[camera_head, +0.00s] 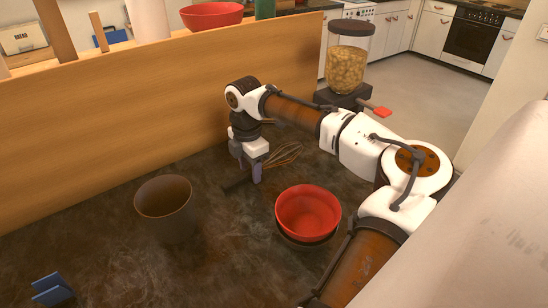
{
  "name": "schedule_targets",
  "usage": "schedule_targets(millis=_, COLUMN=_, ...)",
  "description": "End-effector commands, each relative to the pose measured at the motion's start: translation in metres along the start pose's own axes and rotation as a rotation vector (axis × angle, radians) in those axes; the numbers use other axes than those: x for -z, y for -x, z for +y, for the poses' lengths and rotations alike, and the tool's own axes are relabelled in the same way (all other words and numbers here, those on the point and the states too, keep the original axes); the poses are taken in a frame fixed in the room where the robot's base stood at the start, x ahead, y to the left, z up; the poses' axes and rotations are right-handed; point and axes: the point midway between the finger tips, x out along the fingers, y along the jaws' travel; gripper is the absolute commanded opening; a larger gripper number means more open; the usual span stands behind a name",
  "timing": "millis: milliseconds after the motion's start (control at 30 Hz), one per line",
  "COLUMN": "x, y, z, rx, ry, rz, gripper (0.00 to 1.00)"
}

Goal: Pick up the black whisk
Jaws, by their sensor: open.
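The black whisk (284,156) lies on the dark stone counter close to the wooden panel. Its wire loops point to the right and its dark handle (238,184) shows at the lower left. My gripper (257,176) points down over the whisk, around the place where the handle and the wires meet. The jaws are open. My gripper hides the middle of the whisk, and I cannot tell whether the fingers touch it.
A brown cup (165,208) stands left of my gripper. A red bowl (308,212) sits in a darker bowl to the right. A cereal dispenser (346,55) stands behind my arm. The wooden panel (130,115) rises behind the whisk. A blue object (52,289) is front left.

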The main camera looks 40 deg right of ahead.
Motion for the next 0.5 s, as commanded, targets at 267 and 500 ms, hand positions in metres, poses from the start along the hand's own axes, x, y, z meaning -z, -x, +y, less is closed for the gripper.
schedule_targets(millis=267, x=0.0, y=-0.0036, z=0.0001, rx=-0.001, ry=0.0, rz=0.0, gripper=0.44)
schedule_targets(millis=500, x=-0.0001, y=-0.0033, z=0.0001, rx=0.0, ry=0.0, rz=-0.001, gripper=0.13)
